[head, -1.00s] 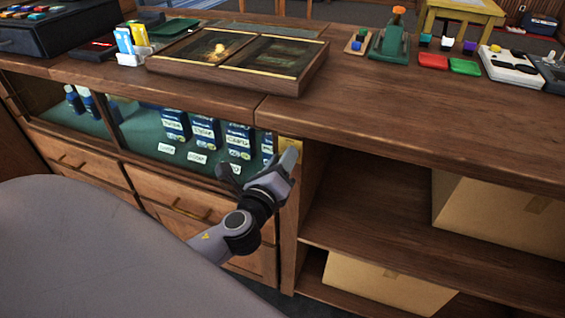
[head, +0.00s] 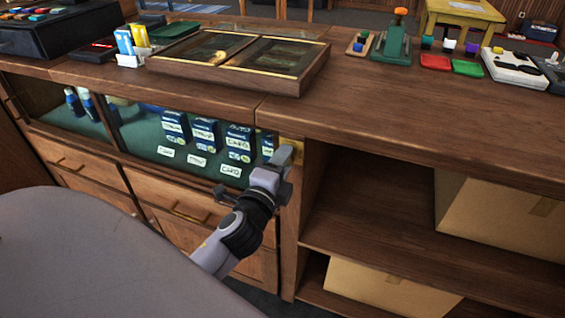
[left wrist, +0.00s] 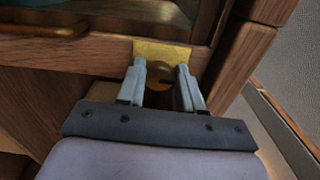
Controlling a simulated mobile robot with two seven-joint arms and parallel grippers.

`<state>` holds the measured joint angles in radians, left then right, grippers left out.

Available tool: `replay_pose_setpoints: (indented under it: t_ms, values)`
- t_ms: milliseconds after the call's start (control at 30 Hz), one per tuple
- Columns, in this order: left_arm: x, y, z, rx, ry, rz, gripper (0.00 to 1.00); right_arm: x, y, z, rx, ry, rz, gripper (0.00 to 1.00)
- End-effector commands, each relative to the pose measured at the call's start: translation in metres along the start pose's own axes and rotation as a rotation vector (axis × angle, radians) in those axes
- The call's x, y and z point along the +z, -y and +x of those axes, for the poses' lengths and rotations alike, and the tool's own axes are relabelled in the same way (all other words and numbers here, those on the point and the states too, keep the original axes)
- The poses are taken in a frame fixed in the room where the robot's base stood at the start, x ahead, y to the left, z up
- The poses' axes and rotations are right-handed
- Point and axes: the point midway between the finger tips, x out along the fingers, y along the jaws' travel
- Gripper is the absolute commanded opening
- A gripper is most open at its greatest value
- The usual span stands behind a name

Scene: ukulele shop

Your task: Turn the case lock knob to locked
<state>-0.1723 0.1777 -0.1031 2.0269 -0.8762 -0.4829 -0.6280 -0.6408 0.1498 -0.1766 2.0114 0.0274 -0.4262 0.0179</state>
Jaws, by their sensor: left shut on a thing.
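The case lock has a yellow brass plate (left wrist: 160,52) on the wooden rail of the counter, with a round brass knob (left wrist: 165,78) below it in the left wrist view. In the head view the plate (head: 293,146) shows at the right end of the glass case, and the knob is hidden by my gripper. My left gripper (left wrist: 162,72) has its two grey fingers on either side of the knob and is shut on it. In the head view my left gripper (head: 281,160) reaches up to the plate. Whether the knob is at locked cannot be read. My right gripper is not in view.
The glass case (head: 160,145) with several labelled boxes lies left of the lock, above wooden drawers (head: 85,165). The countertop (head: 400,125) overhangs above. Open shelves (head: 380,215) with cardboard boxes (head: 500,222) are to the right.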

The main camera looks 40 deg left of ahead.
Motion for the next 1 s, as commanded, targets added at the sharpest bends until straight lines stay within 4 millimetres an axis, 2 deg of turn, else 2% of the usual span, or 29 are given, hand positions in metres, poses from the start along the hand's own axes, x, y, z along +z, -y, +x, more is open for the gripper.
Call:
replay_pose_setpoints:
  t_ms: [667,700,733,1000]
  values:
    - [-0.0002,-0.001,-0.0003,0.002,0.0,-0.058,0.05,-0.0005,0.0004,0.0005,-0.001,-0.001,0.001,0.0]
    - [-0.0002,-0.001,-0.0003,0.002,0.0,-0.058,0.49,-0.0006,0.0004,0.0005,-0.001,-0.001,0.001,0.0]
    - [-0.0002,-0.001,-0.0003,0.002,0.0,-0.058,0.59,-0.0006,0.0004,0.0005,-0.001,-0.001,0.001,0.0]
    - [-0.0001,-0.0007,-0.0003,0.001,0.0,-0.056,0.6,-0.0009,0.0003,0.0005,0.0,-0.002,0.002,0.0]
